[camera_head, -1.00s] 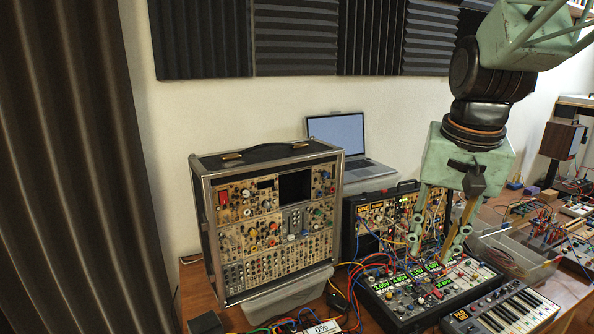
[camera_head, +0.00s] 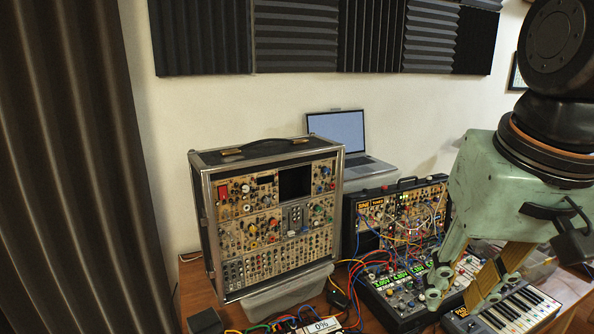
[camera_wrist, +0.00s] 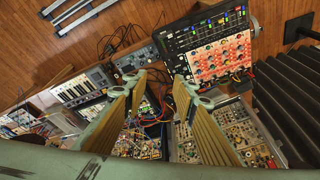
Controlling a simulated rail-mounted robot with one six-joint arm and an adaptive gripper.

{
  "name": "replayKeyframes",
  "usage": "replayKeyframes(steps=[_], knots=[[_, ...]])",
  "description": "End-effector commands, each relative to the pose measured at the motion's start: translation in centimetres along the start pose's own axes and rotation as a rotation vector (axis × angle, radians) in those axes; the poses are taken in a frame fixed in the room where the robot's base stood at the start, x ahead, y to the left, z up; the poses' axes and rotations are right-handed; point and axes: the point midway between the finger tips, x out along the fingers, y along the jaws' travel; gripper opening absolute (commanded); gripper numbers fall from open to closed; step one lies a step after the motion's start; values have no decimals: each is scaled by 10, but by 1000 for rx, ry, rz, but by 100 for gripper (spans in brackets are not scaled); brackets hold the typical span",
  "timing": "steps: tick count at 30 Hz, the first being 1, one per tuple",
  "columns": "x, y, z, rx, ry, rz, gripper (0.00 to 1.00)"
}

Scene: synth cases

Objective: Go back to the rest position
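My gripper (camera_head: 462,292) is at the lower right of the head view, on my pale green arm, pointing down in front of the synth gear. In the wrist view, my gripper (camera_wrist: 163,86) has its two fingers apart, with nothing held between them. From the head camera, the fingers cover part of the low black synth case (camera_head: 395,292) and of the small keyboard (camera_head: 520,305). I cannot tell how far the fingertips are above the gear.
A large modular synth case (camera_head: 270,225) stands on a clear bin (camera_head: 275,300). A patched case (camera_head: 400,215) with cables stands beside it. A laptop (camera_head: 340,135) sits behind. Ribbed foam panels (camera_head: 300,35) cover the wall and a dark curtain (camera_head: 75,170) hangs at left.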

Motion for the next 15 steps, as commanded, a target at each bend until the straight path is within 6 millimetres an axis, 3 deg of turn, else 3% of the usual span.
replayKeyframes(steps=[15], knots=[[-8, 0, 78, -126, 39, -10, 26]])
